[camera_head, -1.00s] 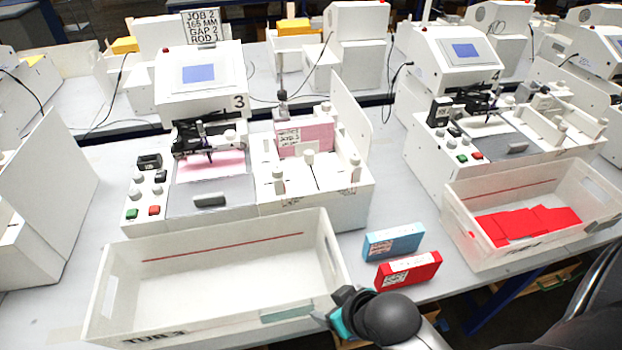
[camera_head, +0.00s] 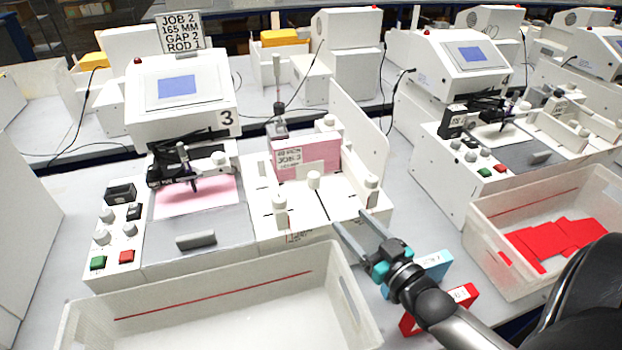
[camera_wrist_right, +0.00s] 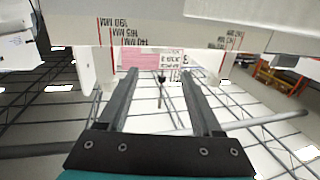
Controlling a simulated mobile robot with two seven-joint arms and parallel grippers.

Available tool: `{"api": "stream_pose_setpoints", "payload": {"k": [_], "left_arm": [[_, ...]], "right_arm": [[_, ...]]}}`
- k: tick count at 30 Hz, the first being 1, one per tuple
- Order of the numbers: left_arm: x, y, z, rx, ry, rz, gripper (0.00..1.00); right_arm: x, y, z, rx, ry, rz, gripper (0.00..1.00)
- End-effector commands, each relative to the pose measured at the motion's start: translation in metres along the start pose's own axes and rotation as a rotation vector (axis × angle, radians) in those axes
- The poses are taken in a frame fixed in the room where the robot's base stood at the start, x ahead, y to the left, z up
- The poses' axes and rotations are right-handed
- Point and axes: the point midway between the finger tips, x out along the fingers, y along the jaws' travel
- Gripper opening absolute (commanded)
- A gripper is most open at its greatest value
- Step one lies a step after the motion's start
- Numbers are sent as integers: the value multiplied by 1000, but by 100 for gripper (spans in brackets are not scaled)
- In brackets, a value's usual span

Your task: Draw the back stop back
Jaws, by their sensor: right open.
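Plotter 3 (camera_head: 182,100) stands left of centre, with a white feeder bed (camera_head: 325,203) on its right. The bed carries several white knobs, one at the front left (camera_head: 280,208), one in the middle (camera_head: 314,181) and one at the right (camera_head: 371,187). A pink stack with a job label (camera_head: 320,153) stands at the bed's back. I cannot tell which part is the back stop. My right gripper (camera_head: 354,222) is open and empty at the bed's front right edge. In the right wrist view, its fingers (camera_wrist_right: 158,76) point toward the bed's edge, which bears millimetre marks. My left gripper is out of view.
A white bin (camera_head: 215,305) stands in front of plotter 3. A blue box (camera_head: 434,262) and a red box (camera_head: 462,297) lie beneath my right arm. A bin with red cards (camera_head: 478,213) is at the right. A tall white panel (camera_head: 357,135) rises behind the bed's right side.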

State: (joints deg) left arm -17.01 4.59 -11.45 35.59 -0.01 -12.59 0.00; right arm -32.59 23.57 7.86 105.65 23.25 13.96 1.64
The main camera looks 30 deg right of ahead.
Motion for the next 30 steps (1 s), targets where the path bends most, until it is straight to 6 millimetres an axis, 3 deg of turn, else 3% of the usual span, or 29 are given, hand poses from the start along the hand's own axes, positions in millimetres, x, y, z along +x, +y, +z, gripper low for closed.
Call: {"api": "stream_pose_setpoints", "payload": {"k": [8,30], "left_arm": [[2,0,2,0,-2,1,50],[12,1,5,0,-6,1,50]], "right_arm": [[16,4,-4,0,26,6,67],[125,4,-5,-1,22,5,67]]}}
